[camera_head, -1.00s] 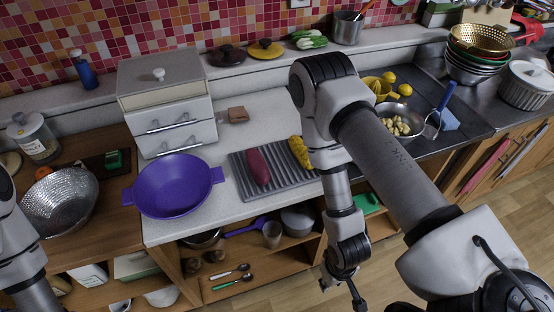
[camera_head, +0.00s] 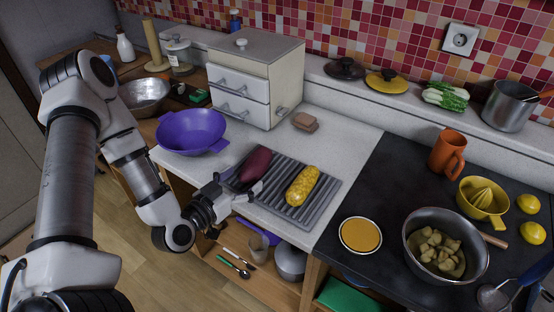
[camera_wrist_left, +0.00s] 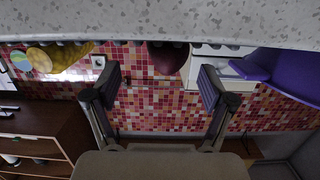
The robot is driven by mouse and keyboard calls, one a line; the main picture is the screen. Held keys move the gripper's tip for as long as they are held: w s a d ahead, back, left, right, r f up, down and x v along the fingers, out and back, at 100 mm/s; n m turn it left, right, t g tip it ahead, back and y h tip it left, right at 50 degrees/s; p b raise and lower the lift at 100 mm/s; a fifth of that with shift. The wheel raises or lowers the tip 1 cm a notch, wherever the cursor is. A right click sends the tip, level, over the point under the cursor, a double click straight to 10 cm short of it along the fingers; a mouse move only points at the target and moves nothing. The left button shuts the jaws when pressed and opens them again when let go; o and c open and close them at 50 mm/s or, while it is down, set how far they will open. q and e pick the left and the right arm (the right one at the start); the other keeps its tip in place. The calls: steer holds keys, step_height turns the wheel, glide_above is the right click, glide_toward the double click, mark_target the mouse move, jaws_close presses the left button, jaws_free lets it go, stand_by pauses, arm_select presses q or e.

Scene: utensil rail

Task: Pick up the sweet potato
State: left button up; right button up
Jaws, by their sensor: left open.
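The sweet potato (camera_head: 256,164), dark red-purple, lies on the left part of a grey ribbed tray (camera_head: 318,207). In the left wrist view its dark red end (camera_wrist_left: 168,56) shows beyond and between my open fingers, partly cut off by the pale counter edge. My left gripper (camera_head: 238,185) is open and empty at the tray's front left edge, just in front of the sweet potato. Its two fingers also show apart in the left wrist view (camera_wrist_left: 160,82). My right gripper is out of view.
A bumpy yellow vegetable (camera_head: 302,186) lies beside the sweet potato on the tray. A purple colander (camera_head: 190,133) stands left of it. A white drawer box (camera_head: 243,93) and a small brown block (camera_head: 305,121) are behind. Dark counter lies right.

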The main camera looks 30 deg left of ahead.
mark_target(254, 168)
arm_select(q)
steer(key=shift+w+f, duration=0.1)
steer(key=shift+w, duration=0.6)
steer(key=shift+w+a, duration=0.3)
steer(key=shift+w, duration=0.15)
steer(key=w, duration=0.2)
steer(key=w+f, duration=0.1)
steer(key=w, duration=0.1)
steer(key=shift+w+d+f, duration=0.1)
steer(key=shift+d+f, duration=0.05)
steer(key=shift+f, duration=0.05)
steer(key=shift+s+r, duration=0.15)
steer(key=shift+s, duration=0.15)
steer(key=c, duration=0.4)
steer(key=shift+w, duration=0.1)
steer(key=c, duration=1)
